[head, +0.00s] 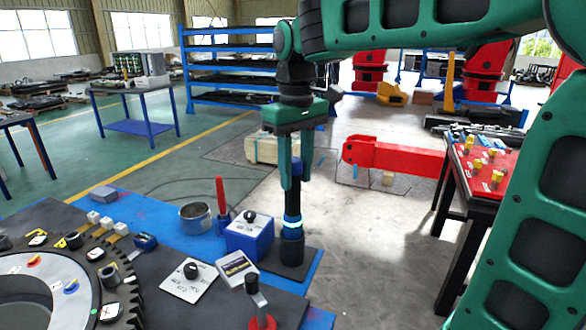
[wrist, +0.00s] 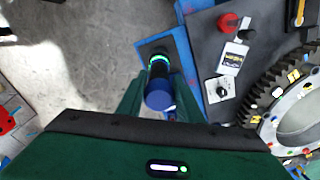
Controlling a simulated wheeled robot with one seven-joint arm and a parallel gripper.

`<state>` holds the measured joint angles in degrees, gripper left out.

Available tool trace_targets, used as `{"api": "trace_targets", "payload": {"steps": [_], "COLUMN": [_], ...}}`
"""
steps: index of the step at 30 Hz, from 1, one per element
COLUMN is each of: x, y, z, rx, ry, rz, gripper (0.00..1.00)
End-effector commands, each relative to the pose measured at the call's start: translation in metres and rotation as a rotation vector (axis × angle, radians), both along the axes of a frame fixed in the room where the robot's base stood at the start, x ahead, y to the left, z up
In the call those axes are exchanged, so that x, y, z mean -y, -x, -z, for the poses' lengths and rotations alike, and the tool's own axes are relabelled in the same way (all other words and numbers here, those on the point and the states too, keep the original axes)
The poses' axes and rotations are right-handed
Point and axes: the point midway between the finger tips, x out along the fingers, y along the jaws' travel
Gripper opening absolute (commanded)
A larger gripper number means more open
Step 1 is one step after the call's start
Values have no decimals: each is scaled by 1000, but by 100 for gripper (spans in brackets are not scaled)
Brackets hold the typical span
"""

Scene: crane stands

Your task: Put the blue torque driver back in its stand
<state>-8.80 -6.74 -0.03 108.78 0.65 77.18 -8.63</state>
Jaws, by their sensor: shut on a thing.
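My gripper (head: 291,186) is shut on the blue torque driver (head: 293,211), pointing down, and holds it upright. The driver has a dark body and blue parts; its round blue end (wrist: 159,94) faces the camera in the wrist view. A glowing cyan ring shows low down, just above the dark cylindrical stand (head: 291,251). The stand is on a dark square base at the blue bench's right edge. The driver is in line with the stand in the head view; I cannot tell how deep it sits. In the wrist view the driver largely hides the stand.
A blue box with a black knob (head: 249,234) is close left of the stand. A red-handled tool (head: 221,203), a metal tin (head: 195,217) and a large gear ring (head: 60,275) are farther left. Open floor (head: 380,265) lies right of the bench.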

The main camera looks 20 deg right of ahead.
Motion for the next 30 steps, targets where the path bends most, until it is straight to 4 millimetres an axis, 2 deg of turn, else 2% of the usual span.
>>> {"api": "trace_targets", "payload": {"steps": [13, 14, 16, 17, 30], "x": [0, 0, 0, 0, 0], "y": [0, 0, 0, 0, 0], "z": [13, 13, 13, 13, 13], "rx": [2, 2, 2, 2, -1], "ry": [-1, -1, -1, -1, 0], "rz": [0, 0, 0, 0, 0], "gripper": [0, 35, 52, 54, 54]}}
